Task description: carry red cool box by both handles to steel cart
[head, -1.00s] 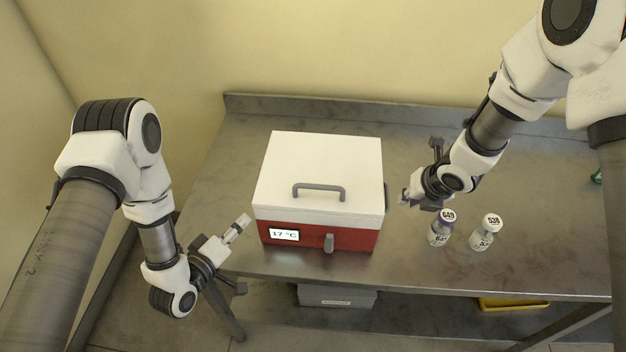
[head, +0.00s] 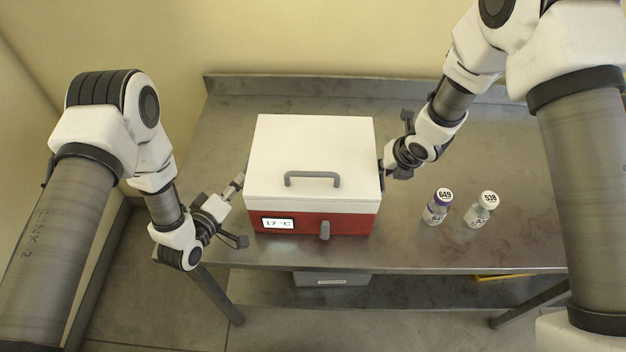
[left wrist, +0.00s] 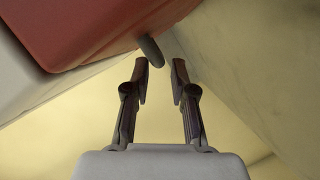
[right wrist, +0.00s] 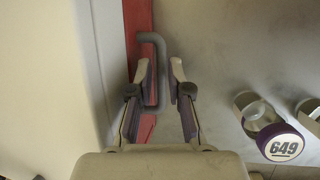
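The red cool box (head: 345,222) with its white lid stands on the steel table, lid shut, its front display reading 17 °C. My left gripper (head: 238,185) is at the box's left side. In the left wrist view its fingers (left wrist: 160,65) are open, with the grey side handle (left wrist: 151,50) just ahead of the fingertips. My right gripper (head: 386,168) is at the box's right side. In the right wrist view its fingers (right wrist: 160,72) are open, with the other side handle (right wrist: 158,75) between them. No steel cart can be told apart from the table.
Two vials, one labelled 649 (head: 437,207) and one labelled 538 (head: 482,209), stand on the table (head: 420,250) right of the box, near my right gripper. A grey bin (head: 332,279) is on the shelf below. A raised edge runs along the back wall.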

